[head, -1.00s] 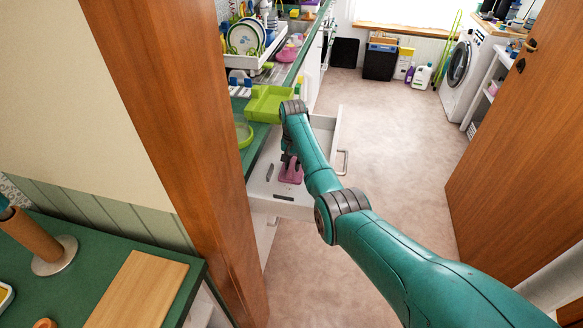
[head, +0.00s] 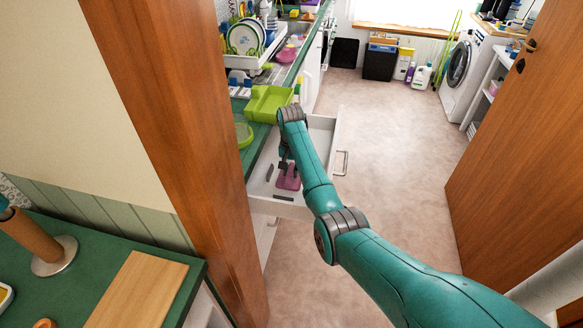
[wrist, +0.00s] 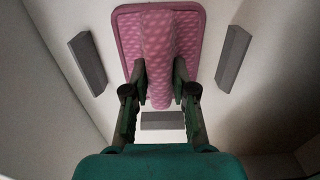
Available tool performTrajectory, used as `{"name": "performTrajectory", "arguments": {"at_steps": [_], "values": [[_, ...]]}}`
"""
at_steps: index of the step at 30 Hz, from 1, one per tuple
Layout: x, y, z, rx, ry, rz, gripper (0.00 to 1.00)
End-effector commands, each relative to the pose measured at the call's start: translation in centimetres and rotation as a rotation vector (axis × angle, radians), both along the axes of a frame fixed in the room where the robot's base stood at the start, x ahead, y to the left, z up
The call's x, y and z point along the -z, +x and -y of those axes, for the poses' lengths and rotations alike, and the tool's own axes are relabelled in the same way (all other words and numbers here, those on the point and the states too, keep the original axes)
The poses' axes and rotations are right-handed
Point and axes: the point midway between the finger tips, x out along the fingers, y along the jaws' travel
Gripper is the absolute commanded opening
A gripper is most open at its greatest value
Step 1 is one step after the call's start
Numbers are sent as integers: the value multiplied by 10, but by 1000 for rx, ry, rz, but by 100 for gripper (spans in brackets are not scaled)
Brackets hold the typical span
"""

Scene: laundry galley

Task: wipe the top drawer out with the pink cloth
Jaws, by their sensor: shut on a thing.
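The top drawer (head: 262,187) is pulled open below the green counter. My gripper (head: 286,164) reaches down inside it. In the wrist view my gripper (wrist: 160,92) is shut on a raised fold of the pink cloth (wrist: 128,28). The rest of the cloth lies spread flat on the drawer floor, and the cloth also shows in the head view (head: 289,183). Several dark grey bars lie on the drawer floor around the cloth: one at left (wrist: 87,62), one at right (wrist: 234,58), one below (wrist: 163,121).
A wooden door post (head: 180,130) is close on the left. An open door (head: 525,140) is at right. The floor between is clear.

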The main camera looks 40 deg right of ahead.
Motion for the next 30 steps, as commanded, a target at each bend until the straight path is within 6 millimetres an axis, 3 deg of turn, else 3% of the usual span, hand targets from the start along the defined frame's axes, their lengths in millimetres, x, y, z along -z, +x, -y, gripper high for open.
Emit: {"name": "performTrajectory", "arguments": {"at_steps": [30], "values": [[-1, -26, -33, 0, 0, -1, 0]]}}
